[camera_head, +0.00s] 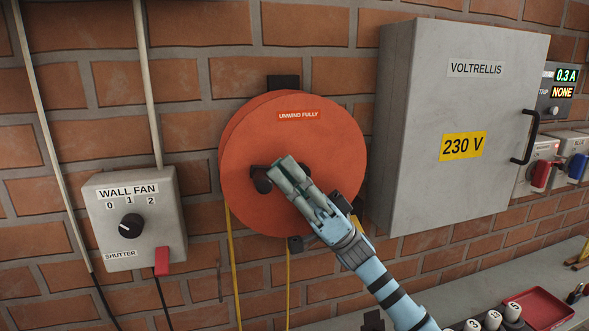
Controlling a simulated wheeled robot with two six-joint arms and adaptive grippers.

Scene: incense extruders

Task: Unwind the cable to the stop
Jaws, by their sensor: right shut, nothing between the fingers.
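An orange-red cable reel (335,135) is mounted on the brick wall in the middle of the view. A label reading "UNWIND FULLY" (299,115) is near its top. A dark knob or crank handle (262,181) shows at the left of the reel's middle. Yellow cable (233,265) hangs below the reel in two strands. My right gripper (285,170) is shut and empty in front of the reel's middle, its tips just right of the dark knob. I cannot tell whether they touch it. It hides part of the reel's centre and lower right. My left gripper is not in view.
A grey cabinet (412,130) marked "VOLTRELLIS" and "230 V" stands close right of the reel. A wall fan switch box (150,248) is at the left. A red tray (540,305) and several numbered white pieces are on the bench at lower right.

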